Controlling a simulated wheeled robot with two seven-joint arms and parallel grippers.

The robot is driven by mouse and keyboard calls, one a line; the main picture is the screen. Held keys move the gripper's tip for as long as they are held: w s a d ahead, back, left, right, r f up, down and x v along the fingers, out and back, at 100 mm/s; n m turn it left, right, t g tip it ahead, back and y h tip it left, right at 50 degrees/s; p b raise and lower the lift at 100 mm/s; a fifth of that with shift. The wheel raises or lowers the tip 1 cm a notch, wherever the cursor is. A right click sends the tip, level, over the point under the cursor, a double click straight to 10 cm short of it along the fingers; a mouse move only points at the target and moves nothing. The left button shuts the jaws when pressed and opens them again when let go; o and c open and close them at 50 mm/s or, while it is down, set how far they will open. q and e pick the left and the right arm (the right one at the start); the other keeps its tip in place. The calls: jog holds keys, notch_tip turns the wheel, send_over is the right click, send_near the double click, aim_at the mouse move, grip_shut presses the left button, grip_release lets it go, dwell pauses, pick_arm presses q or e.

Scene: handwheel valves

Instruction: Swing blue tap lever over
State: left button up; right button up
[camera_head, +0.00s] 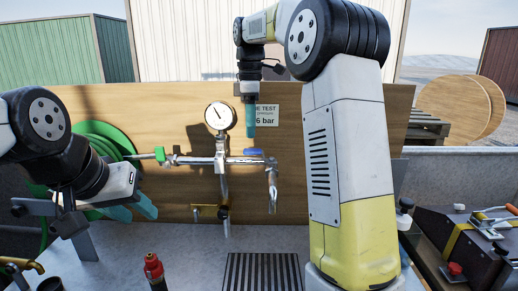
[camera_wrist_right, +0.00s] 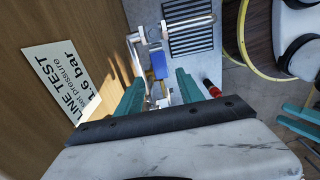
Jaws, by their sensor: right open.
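The blue tap lever (camera_head: 253,152) lies flat on top of the right part of the metal pipe (camera_head: 225,161). My right gripper (camera_head: 250,132) points straight down above the lever, apart from it. In the right wrist view, its two teal fingers (camera_wrist_right: 160,88) are open, and the blue lever (camera_wrist_right: 159,65) shows beyond the gap between them. My left gripper (camera_head: 133,208) is open and empty at the left, low over the bench, away from the lever.
A pressure gauge (camera_head: 220,116) stands on the pipe just left of the lever. A green handle (camera_head: 160,154) and green hose (camera_head: 100,140) are further left. A spout (camera_head: 272,190) hangs at the right. A red-topped bottle (camera_head: 154,268) and a grate (camera_head: 262,272) are in front.

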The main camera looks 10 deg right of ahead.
aim_at(252, 150)
jog(key=shift+f, duration=3.35)
grip_shut()
